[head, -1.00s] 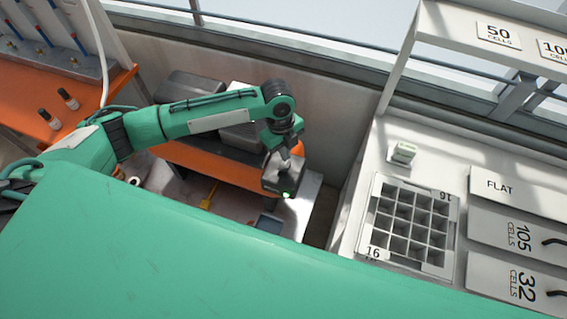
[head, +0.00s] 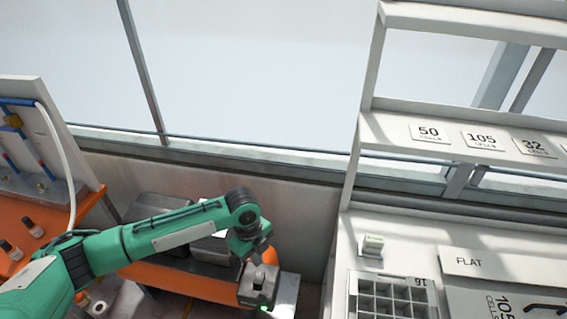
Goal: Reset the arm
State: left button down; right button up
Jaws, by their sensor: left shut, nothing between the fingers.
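My left arm comes in from the left, and its gripper (head: 260,291) hangs over the gap between the orange bench and the white bench. The gripper body shows a small green light, and nothing shows held in it. The fingertips are hard to make out at this angle. My right gripper is not in view.
An orange bench (head: 190,279) with grey boxes (head: 157,206) lies below the left arm. A labelled shelf (head: 385,125) rises behind.

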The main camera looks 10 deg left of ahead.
pick_arm(q)
jog(key=s+d+n+t+h, duration=0.2)
jog(key=s+d+n+h, duration=0.1)
jog(key=s+d+n, duration=0.6)
jog(key=s+a+n+t+y, duration=0.3)
jog(key=s+a+n+y, duration=0.1)
jog(key=s+a+n, duration=1.1)
notch_tip(320, 180, down, 35)
jog(key=a+m+g+b, duration=0.2)
jog(key=b, duration=0.1)
jog(key=s+a+f+g+b, duration=0.1)
jog(key=s+a+f+b, duration=0.2)
jog(key=s+f, duration=1.5)
notch_tip(320, 180, down, 3)
jog(key=shift+s+a+r+y, duration=0.1)
jog(key=shift+s+a+y, duration=0.05)
jog(key=shift+a+y, duration=0.15)
